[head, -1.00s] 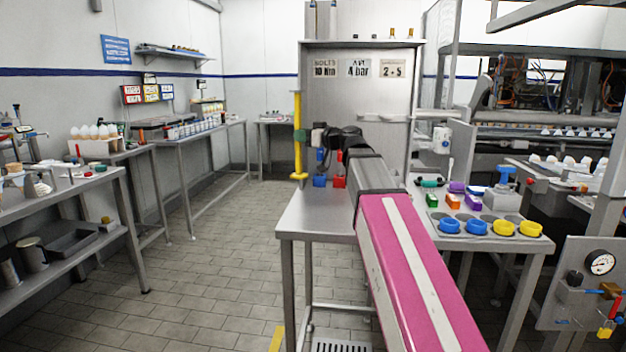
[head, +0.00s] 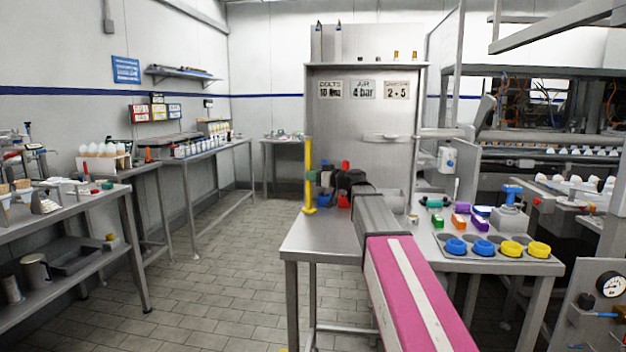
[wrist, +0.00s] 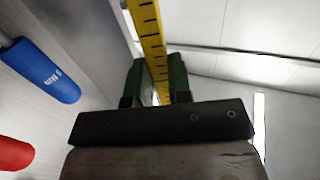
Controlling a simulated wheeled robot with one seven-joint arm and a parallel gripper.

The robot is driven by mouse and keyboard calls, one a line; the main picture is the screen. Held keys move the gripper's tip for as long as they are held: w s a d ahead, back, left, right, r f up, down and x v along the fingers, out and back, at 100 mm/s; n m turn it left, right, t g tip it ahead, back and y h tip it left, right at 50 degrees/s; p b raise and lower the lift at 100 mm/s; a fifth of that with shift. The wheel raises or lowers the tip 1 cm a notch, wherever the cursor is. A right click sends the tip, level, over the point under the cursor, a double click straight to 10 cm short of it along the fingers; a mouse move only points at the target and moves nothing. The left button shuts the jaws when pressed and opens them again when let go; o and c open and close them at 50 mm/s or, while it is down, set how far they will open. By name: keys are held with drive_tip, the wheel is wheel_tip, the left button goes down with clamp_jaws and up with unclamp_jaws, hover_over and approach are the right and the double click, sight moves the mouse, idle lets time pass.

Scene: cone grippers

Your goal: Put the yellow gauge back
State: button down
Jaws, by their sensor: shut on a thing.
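The yellow gauge (head: 309,160) is a tall, thin upright bar with a small wider foot. My gripper (head: 314,178) is shut on it partway down, with green finger pads on its sides. In the wrist view the gauge (wrist: 148,25), with black scale marks, runs between the two green fingers (wrist: 157,82). In the head view its foot is low over the back left part of the steel table (head: 310,245). I cannot tell whether the foot touches the table. My wrist and arm hide part of the tabletop.
A steel panel (head: 350,130) stands behind. Blue and yellow rings (head: 511,249) sit at right. The table's front left is clear.

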drive_tip(key=shift+f, duration=0.6)
drive_tip(key=c, duration=1.1)
unclamp_jaws()
drive_tip(key=shift+o, duration=0.2)
drive_tip(key=v, duration=1.2)
